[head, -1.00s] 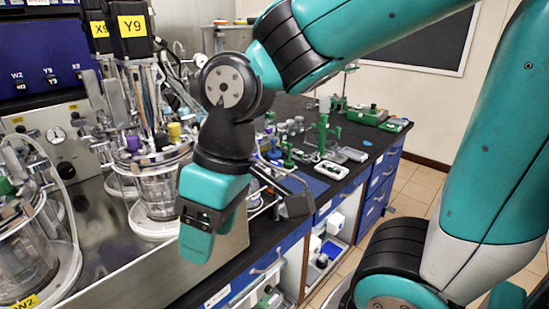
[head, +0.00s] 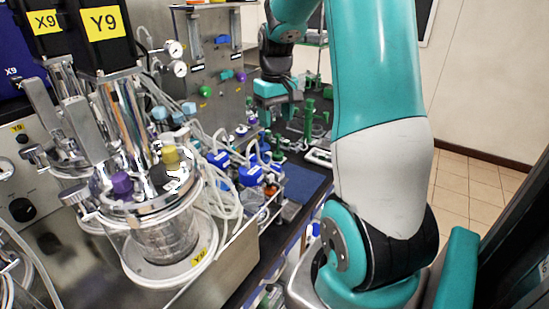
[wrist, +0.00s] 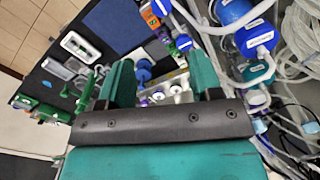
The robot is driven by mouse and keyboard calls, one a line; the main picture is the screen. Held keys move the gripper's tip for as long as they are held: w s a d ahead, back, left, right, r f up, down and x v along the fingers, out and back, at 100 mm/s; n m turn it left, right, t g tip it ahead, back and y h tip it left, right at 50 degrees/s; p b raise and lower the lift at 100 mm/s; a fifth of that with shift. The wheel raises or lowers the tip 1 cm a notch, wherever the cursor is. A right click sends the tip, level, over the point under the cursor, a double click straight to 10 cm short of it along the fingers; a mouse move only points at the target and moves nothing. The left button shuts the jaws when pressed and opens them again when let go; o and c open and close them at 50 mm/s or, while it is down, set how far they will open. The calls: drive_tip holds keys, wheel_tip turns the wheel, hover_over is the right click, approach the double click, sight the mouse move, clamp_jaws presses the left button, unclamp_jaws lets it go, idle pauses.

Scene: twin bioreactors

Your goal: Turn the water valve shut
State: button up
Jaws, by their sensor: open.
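A metal panel (head: 215,62) at the back centre of the head view carries small coloured knobs: a green knob (head: 205,91), a purple knob (head: 241,76) and a blue knob (head: 222,39). Their labels are too small to read, so I cannot tell which is the water valve. My gripper (head: 277,114) is to the right of the panel, pointing down above the black bench. In the wrist view my gripper (wrist: 163,76) is open, its teal fingers apart with nothing held. Bench items, including a blue knob-like piece (wrist: 143,72), show beyond the fingers.
Blue-capped bottles (head: 250,174) with pale tubing stand left of and nearer than my gripper. A glass bioreactor vessel (head: 165,235) stands at front left. Green clamps (head: 308,115) and small items crowd the bench. A blue mat (head: 305,184) looks bare.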

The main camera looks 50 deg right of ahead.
sight(274, 165)
drive_tip(key=f+p, duration=0.1)
drive_tip(key=f, duration=0.6)
drive_tip(key=f+p, duration=0.1)
drive_tip(key=f, duration=0.6)
drive_tip(key=shift+w+a+f+p, duration=0.1)
drive_tip(key=shift+a+p, duration=0.1)
drive_tip(key=shift+p, duration=0.2)
drive_tip(key=c, duration=0.9)
drive_tip(key=shift+d, duration=0.1)
